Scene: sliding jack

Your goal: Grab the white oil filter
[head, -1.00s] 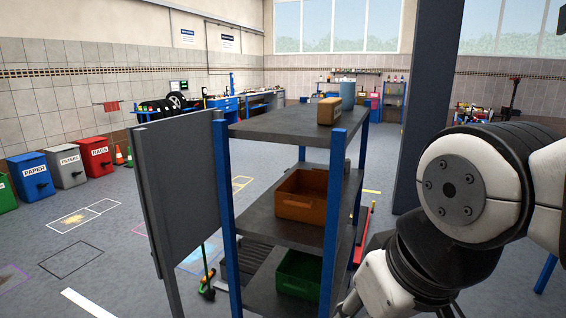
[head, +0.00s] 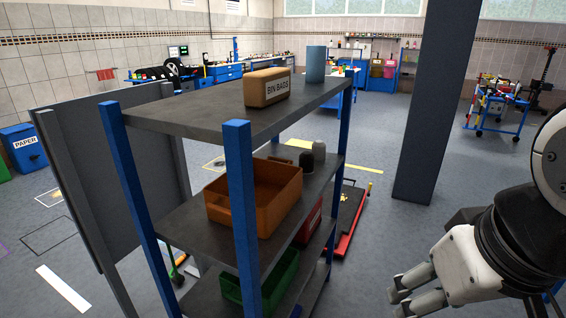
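I cannot make out a clearly white oil filter in the head view. Two small upright cylinders stand on the middle shelf behind the orange bin: a grey one (head: 319,155) and a darker one (head: 306,160), partly hidden. I cannot tell whether either is a filter. My gripper (head: 397,302) is at the lower right, right of the shelf rack and apart from it. Its pale fingers point left with a gap between them, and nothing shows in it.
The rack's top shelf (head: 200,118) carries a bin bags box (head: 267,88) and a blue cylinder (head: 316,64). Lower are an orange bin (head: 255,205) and a green bin (head: 250,288). A dark pillar (head: 430,110) stands right. Floor between rack and pillar is mostly clear.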

